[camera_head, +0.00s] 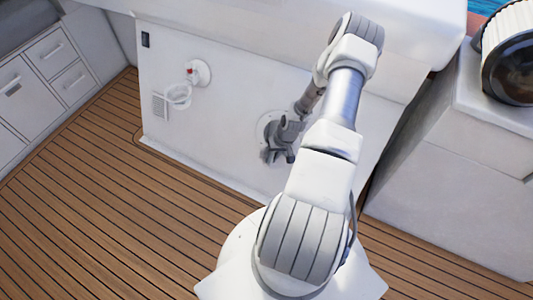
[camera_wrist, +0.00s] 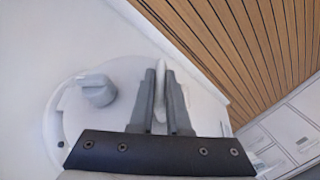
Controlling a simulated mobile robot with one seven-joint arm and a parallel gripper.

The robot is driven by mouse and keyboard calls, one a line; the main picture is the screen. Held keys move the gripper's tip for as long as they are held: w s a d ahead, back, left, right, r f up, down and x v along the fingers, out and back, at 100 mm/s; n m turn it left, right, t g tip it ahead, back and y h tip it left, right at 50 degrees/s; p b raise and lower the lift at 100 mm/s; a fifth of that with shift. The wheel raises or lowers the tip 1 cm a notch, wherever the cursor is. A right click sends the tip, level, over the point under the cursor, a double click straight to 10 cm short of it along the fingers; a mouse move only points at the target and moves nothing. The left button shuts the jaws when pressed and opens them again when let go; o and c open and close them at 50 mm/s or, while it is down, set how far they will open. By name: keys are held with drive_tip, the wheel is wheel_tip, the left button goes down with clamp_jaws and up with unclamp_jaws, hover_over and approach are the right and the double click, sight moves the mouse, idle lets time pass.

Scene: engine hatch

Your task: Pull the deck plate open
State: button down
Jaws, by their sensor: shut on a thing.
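The deck plate is a round white plate (camera_wrist: 78,122) set in the white panel. In the head view only its rim (camera_head: 263,124) shows beside my gripper. A grey knob (camera_wrist: 98,91) sits on its left part in the wrist view. My gripper (camera_wrist: 160,76) has its two dark fingers on either side of a thin pale handle (camera_wrist: 161,92) and is shut on it. In the head view my gripper (camera_head: 279,156) is against the plate's front, hiding most of it. I cannot tell whether the plate stands out from the panel.
The white panel (camera_head: 225,135) also carries a red knob (camera_head: 191,71), a clear holder (camera_head: 178,95), a vent (camera_head: 160,107) and a black switch (camera_head: 145,40). White drawers (camera_head: 45,85) stand at the left, a white counter (camera_head: 440,150) at the right. The wooden deck (camera_head: 100,220) is clear.

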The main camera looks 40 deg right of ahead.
drive_tip(key=s+d+n+y, duration=0.1)
drive_tip(key=s+d+n, duration=0.3)
drive_tip(key=s, duration=0.8)
drive_tip(key=shift+d+y, duration=0.3)
drive_tip(key=shift+d, duration=0.1)
drive_tip(key=shift+r, duration=0.1)
drive_tip(key=c, duration=0.9)
unclamp_jaws()
drive_tip(key=shift+r, duration=0.15)
